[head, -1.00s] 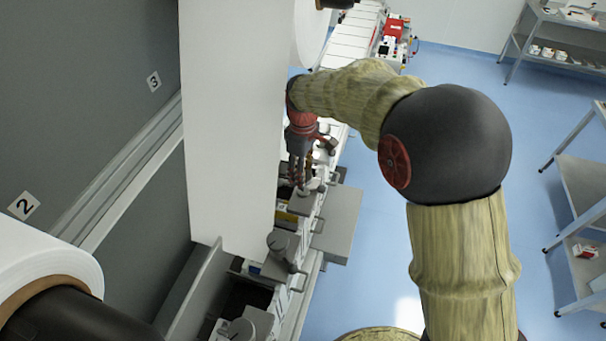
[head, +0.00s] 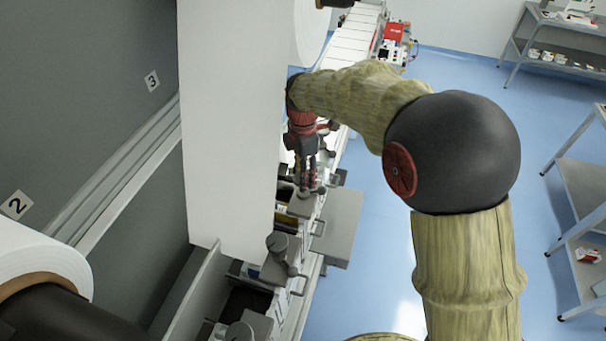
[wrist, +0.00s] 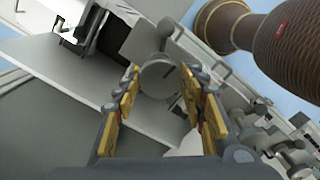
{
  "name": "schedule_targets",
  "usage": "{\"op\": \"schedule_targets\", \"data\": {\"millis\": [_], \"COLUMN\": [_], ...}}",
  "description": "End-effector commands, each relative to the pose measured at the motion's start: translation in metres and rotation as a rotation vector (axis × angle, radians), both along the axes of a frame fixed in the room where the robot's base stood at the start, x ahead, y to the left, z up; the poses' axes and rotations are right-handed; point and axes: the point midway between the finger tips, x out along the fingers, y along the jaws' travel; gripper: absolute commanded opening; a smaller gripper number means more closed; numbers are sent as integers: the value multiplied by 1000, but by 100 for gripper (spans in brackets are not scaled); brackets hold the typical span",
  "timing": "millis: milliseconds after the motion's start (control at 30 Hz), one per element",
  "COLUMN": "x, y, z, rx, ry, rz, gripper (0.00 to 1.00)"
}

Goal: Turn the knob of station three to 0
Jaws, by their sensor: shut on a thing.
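My gripper (head: 307,188) points down at a grey round knob on top of a station on the machine's side. In the wrist view the knob (wrist: 160,77) sits between the two yellow-padded fingers of my gripper (wrist: 163,80), and the fingers are shut on it. A dark pointer line shows on the knob's top, but I cannot read a scale. The number 3 label (head: 152,81) is on the dark wall panel, upper left. In the head view my fingers largely hide the knob.
Another grey knob (head: 277,243) stands nearer, with a lever beside it. The number 2 label (head: 16,205) is at left. A white web sheet (head: 230,130) hangs close to my gripper. A grey side shelf (head: 341,225) juts out right. Blue floor (head: 375,270) is open beyond.

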Motion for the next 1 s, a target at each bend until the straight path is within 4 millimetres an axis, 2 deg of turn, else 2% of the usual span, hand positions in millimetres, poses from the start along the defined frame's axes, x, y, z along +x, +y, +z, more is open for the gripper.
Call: {"op": "schedule_targets", "data": {"millis": [300, 833, 867, 1000], "x": [0, 0, 0, 0], "y": [0, 0, 0, 0], "z": [0, 0, 0, 0], "rx": [0, 0, 0, 0], "ry": [-1, -1, -1, -1], "rz": [112, 132, 132, 131], "gripper": [16, 16, 43, 51]}}
